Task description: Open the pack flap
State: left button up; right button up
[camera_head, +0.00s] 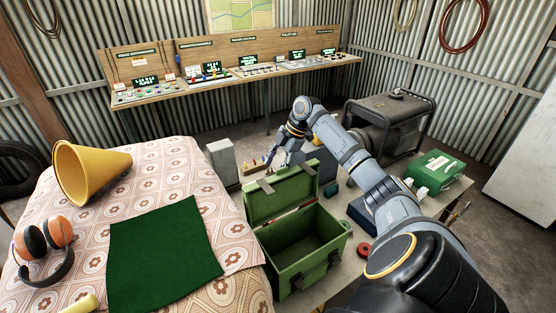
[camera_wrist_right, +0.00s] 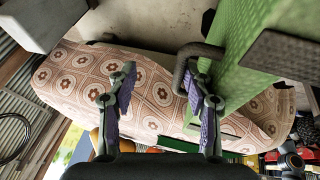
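A green box (camera_head: 300,250) stands in the middle of the head view. Its flap-like lid (camera_head: 283,190) is raised and tilted up at the back, and the box's inside looks empty. My right gripper (camera_head: 272,164) is just behind the lid's top edge. In the right wrist view, the gripper (camera_wrist_right: 160,100) has its two fingers wide apart. The green lid (camera_wrist_right: 240,50) fills the upper right there, with a dark grey handle (camera_wrist_right: 187,62) beside the right finger. I cannot tell whether finger and handle touch. My left gripper is in neither view.
A patterned cloth-covered table (camera_head: 190,165) at left holds a yellow cone (camera_head: 88,170), orange earmuffs (camera_head: 45,245) and a green cloth (camera_head: 165,255). A generator (camera_head: 390,120) and a smaller green case (camera_head: 435,170) stand right of my arm. A workbench (camera_head: 230,75) runs along the back wall.

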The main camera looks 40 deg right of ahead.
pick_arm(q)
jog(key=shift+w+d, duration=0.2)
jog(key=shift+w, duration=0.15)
pick_arm(e)
jog(key=v, duration=1.2)
jog(key=shift+s, duration=0.2)
jog(key=shift+w, duration=0.1)
